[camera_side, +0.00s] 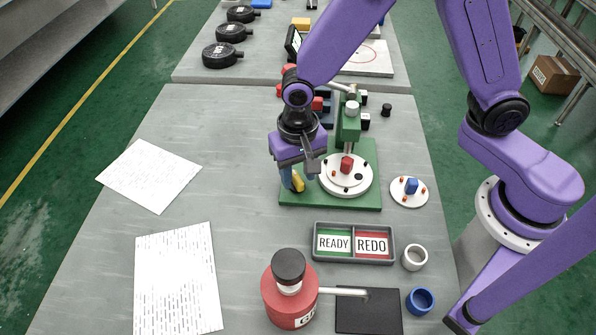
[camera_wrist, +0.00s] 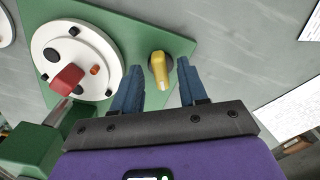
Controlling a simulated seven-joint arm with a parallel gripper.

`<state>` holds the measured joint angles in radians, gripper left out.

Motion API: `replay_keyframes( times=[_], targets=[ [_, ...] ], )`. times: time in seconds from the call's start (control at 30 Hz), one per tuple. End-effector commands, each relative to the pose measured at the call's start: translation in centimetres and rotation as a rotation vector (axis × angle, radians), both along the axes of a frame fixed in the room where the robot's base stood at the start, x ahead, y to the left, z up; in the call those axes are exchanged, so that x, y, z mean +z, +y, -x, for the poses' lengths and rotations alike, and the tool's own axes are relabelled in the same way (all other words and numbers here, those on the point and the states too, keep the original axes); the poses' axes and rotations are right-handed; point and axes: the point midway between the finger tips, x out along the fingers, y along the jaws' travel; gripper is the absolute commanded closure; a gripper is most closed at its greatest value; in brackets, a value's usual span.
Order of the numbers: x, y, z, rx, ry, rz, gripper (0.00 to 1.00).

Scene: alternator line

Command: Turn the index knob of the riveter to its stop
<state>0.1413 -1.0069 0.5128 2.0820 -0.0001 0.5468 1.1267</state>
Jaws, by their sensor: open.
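The riveter stands on a green base plate (camera_side: 330,199) at the middle right of the table, with a green column (camera_side: 349,125). In the side view a blue finger partly hides the knob. Whether the fingers reach down to its height is unclear.
A READY/REDO tray (camera_side: 353,258) lies in front of the riveter. A red bottle (camera_side: 290,290), a grey ring (camera_side: 414,257), a blue ring (camera_side: 420,301) and a small white disc (camera_side: 408,191) with pegs stand nearby. Paper sheets (camera_side: 178,280) lie left; the table between is clear.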

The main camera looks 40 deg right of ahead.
Motion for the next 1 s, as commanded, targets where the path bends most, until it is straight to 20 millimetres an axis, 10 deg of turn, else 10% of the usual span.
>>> replay_keyframes(
  times=[0.33, 0.5, 1.0],
  targets=[
    [-0.43, -0.01, 0.01, 0.0, 0.0, 0.0, 0.57],
    [-0.41, -0.01, 0.01, 0.0, 0.0, 0.0, 1.0],
    [-0.37, -0.06, 0.02, 0.094, 0.0, 0.0, 1.0]
  ],
)
